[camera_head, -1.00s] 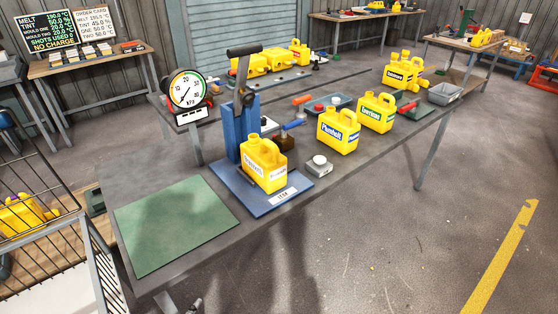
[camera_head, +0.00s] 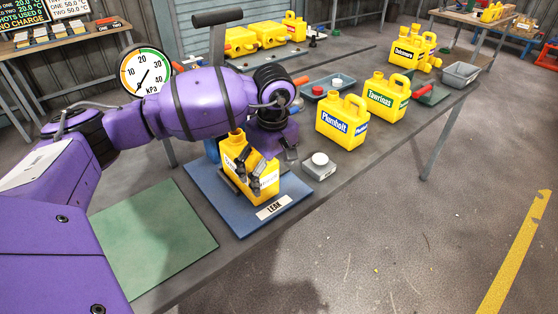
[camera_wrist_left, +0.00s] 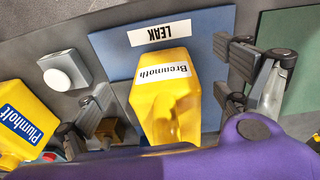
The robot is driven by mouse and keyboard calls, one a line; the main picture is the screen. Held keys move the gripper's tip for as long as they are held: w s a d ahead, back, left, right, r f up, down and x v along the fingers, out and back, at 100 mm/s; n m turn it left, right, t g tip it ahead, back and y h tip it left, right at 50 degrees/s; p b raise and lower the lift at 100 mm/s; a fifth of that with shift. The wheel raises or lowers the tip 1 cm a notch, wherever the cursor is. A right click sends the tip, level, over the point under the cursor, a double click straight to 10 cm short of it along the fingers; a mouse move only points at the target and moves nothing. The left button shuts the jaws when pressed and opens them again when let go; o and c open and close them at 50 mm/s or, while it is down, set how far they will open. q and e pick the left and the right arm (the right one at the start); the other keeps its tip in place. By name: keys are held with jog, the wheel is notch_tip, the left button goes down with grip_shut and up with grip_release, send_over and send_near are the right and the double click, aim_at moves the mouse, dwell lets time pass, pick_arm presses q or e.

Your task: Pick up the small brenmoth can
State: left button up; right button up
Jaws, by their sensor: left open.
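The small Brenmoth can (camera_head: 236,149) is yellow with an open neck and stands upright on the blue plate marked LEAK (camera_head: 226,214). In the left wrist view the can (camera_wrist_left: 168,110) shows its white "Brenmoth" label, and the LEAK plate (camera_wrist_left: 112,45) lies beneath it. My left gripper (camera_head: 264,166) is over the can, and its purple wrist hides part of the press behind. In the left wrist view my left gripper (camera_wrist_left: 168,92) is open, one finger on each side of the can, with visible gaps. The purple wrist hides the can's far end there. My right gripper is not in view.
A grey block with a white button (camera_head: 319,165) sits right of the plate. The Plumholt can (camera_head: 340,122) and another yellow can (camera_head: 387,97) stand farther right. A green mat (camera_head: 165,235) lies at left, and a dial gauge (camera_head: 147,74) stands behind my arm.

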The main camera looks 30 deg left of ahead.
aim_at(248, 160)
pick_arm(q)
jog(key=a+r+y, duration=0.1)
jog(key=a+r, duration=0.1)
jog(key=w+a+r+y, duration=0.1)
jog(key=a+r, duration=0.1)
jog(key=w+a+r+t+y, duration=0.1)
jog(key=a+r, duration=0.1)
jog(key=shift+w+a+r, duration=0.2)
jog(key=shift+w+r, duration=0.05)
jog(key=shift+r, duration=0.15)
jog(key=shift+a+f, duration=0.2)
jog(key=shift+f, duration=0.05)
jog(key=x, duration=0.7)
jog(key=shift+d+f+p, duration=0.15)
jog(key=shift+d+p, duration=0.05)
jog(key=shift+p, duration=0.15)
jog(key=c, duration=1.7)
